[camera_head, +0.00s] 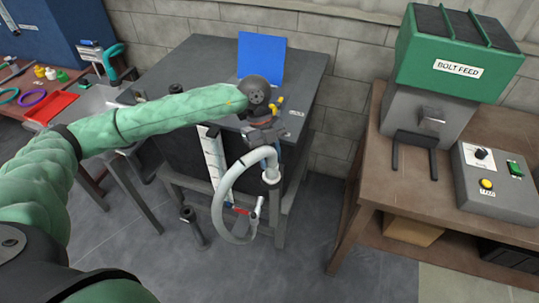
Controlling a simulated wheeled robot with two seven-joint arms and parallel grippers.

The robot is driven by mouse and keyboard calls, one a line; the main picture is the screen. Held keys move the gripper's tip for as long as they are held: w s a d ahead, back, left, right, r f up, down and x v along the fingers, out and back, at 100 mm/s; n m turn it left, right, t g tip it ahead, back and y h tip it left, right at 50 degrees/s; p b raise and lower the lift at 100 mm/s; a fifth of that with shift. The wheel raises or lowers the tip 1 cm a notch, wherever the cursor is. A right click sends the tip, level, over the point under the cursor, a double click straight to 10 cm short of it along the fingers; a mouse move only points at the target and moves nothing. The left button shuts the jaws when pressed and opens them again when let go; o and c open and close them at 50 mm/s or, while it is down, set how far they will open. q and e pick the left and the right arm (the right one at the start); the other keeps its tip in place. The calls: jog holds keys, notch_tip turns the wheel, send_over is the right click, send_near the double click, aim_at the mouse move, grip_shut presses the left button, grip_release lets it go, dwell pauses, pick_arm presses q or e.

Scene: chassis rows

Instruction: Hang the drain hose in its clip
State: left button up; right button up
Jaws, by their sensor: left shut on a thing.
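The drain hose (218,205) is a pale grey-white tube. It hangs in a loop in front of the dark grey tank table, bending over at the top and running down to the low right. My left gripper (264,142) is shut on the hose near its upper bend, in front of the table's right front corner. The hose's end piece (271,176) points down just below the gripper. A red-handled valve (257,209) sits near the lower part of the loop. I cannot make out the clip; the gripper and arm cover that area. My right gripper is not in view.
The dark table (190,62) carries an upright blue panel (261,58). A white graduated strip (211,157) stands on its front. At right is a brown bench (392,182) with a green bolt feeder (455,55) and control box (497,180). Floor between them is clear.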

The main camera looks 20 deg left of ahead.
pick_arm(q)
jog(key=shift+f+b, duration=0.3)
jog(key=shift+f, duration=0.25)
jog(key=o, duration=1.3)
jog(key=b+v, duration=0.2)
jog(key=v, duration=0.5)
jog(key=shift+w+a+r+b, duration=0.1)
jog(key=shift+a+r+b, duration=0.05)
jog(key=shift+r+b, duration=0.2)
